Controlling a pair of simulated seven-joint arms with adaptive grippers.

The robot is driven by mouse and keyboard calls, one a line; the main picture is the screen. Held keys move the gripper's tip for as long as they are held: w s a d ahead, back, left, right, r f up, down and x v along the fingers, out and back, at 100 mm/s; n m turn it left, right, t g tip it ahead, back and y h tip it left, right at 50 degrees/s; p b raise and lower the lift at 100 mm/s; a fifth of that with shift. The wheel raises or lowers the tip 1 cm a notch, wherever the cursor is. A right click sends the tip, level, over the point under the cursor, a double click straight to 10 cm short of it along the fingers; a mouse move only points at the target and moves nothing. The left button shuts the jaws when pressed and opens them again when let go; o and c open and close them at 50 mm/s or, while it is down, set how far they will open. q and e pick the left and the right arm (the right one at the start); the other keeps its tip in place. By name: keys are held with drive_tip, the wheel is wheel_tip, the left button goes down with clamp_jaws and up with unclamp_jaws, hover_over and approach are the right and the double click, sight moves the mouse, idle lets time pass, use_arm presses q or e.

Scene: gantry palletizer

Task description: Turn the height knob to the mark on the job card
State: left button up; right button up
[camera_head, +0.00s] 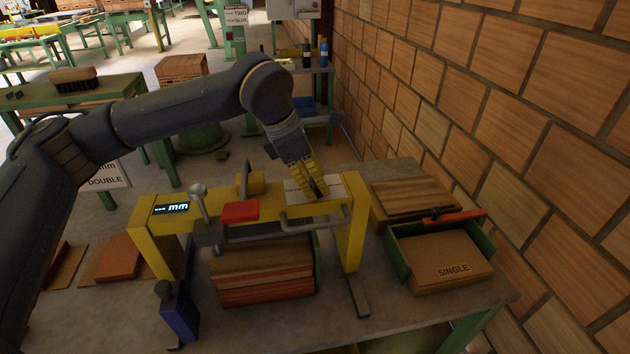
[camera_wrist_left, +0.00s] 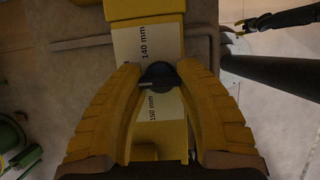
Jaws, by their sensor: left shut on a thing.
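My left gripper (camera_head: 318,190) reaches down onto the yellow frame (camera_head: 350,240). In the left wrist view its yellow fingers (camera_wrist_left: 158,80) are shut on the dark round height knob (camera_wrist_left: 158,74), one on each side. A pale pointer line on the knob points left. The white scale plate (camera_wrist_left: 135,42) under the knob reads 140 mm and 150 mm. A white card (camera_head: 104,176) reading "mm" and "DOUBLE" is partly hidden behind my left arm.
A lit display (camera_head: 171,208) reading "mm" sits on the frame, near a ball-topped lever (camera_head: 199,203) and a red block (camera_head: 240,212). Stacked boards (camera_head: 262,275) lie under the frame. A green tray (camera_head: 400,258) holds a "SINGLE" board (camera_head: 450,270). A brick wall (camera_head: 500,110) borders the right.

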use_arm(q)
drive_tip(key=shift+d+n, duration=0.15)
drive_tip(key=shift+n, duration=0.15)
drive_tip(key=shift+c, duration=0.2)
drive_tip(key=n+t, duration=0.1)
drive_tip(key=n, duration=0.2)
drive_tip(key=shift+r+n+t+y, duration=0.1)
drive_tip(key=shift+n+t+y, duration=0.2)
drive_tip(key=shift+n+t, duration=0.1)
drive_tip(key=shift+d+n+t+y, duration=0.1)
drive_tip(key=shift+n+t+y, duration=0.4)
drive_tip(key=shift+n, duration=1.8)
drive_tip(key=o, duration=1.1)
drive_tip(key=shift+o, duration=1.3)
drive_tip(key=v, duration=1.2)
drive_tip(key=shift+d, duration=0.15)
